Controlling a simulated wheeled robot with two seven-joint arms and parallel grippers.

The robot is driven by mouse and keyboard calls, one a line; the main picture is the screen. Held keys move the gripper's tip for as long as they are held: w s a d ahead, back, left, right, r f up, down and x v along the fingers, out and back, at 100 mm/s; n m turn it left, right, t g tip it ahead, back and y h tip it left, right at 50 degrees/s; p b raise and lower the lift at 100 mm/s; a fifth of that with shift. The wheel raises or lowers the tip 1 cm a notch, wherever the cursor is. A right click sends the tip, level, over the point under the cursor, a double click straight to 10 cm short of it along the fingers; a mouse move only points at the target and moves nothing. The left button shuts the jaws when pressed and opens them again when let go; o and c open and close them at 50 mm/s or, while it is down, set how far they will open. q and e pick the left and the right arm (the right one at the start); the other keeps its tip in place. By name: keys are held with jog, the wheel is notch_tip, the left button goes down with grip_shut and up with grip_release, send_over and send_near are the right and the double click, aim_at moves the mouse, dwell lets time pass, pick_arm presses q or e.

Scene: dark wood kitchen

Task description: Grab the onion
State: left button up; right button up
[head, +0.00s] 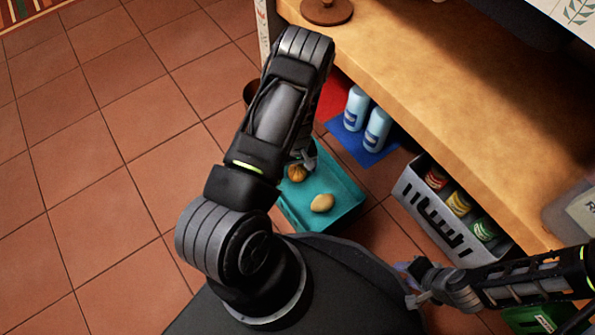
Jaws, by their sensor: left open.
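The brown-orange onion (297,173) lies in a teal tray (337,180) on the tiled floor, near the tray's upper left part. My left gripper (304,160) is open, right at the onion's upper side. My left arm hides part of the gripper and of the tray's left side. I cannot tell whether the fingers touch the onion. My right gripper (408,285) is at the lower right, away from the tray, with its fingers apart and nothing between them.
A pale potato (322,203) lies in the tray near the onion. Blue bottles (377,130) stand on a blue mat behind. A grey crate (434,212) with several cans is to the right, below a wooden counter (440,80). The floor at left is clear.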

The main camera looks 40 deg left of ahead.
aim_at(298, 166)
pick_arm(q)
jog(key=shift+c, duration=0.5)
jog(key=c, duration=1.5)
jog(key=shift+o, duration=0.2)
notch_tip(298, 166, up, 10)
jog(key=p, duration=0.4)
jog(key=shift+p, duration=0.35)
